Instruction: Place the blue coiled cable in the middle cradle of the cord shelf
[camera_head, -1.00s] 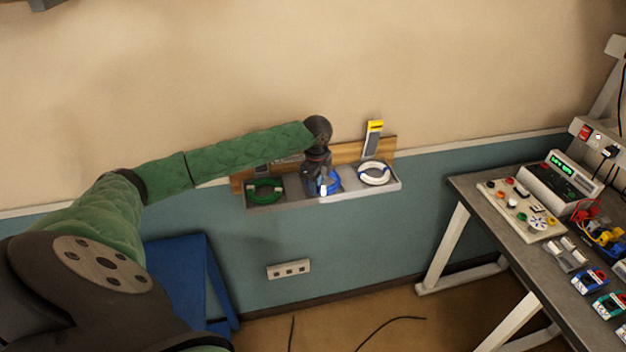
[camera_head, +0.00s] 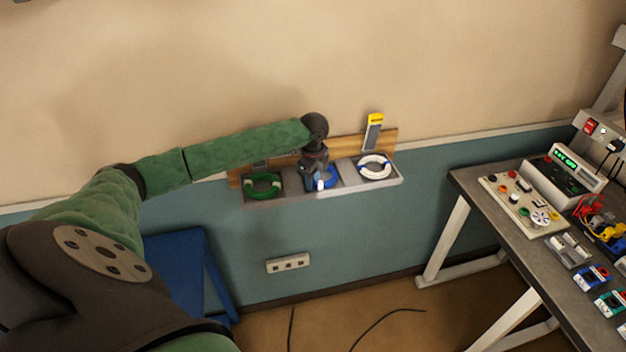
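The cord shelf (camera_head: 290,192) hangs on the wall in the middle of the view, a grey tray with a wooden back board. A green coil (camera_head: 263,184) lies in its left cradle and a white coil (camera_head: 374,167) in its right cradle. The blue coiled cable (camera_head: 331,178) is at the middle cradle, partly hidden by my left gripper (camera_head: 318,184). The gripper points down right at the coil. The fingers are small and dark here, so I cannot tell whether they grip the coil or whether it rests fully on the cradle floor. My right gripper is out of view.
A yellow-topped label or tool (camera_head: 373,131) stands above the right cradle. A grey workbench (camera_head: 535,250) with electronic gear is at the right. A blue folded panel (camera_head: 190,270) stands below my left arm. A wall socket (camera_head: 288,263) is under the shelf.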

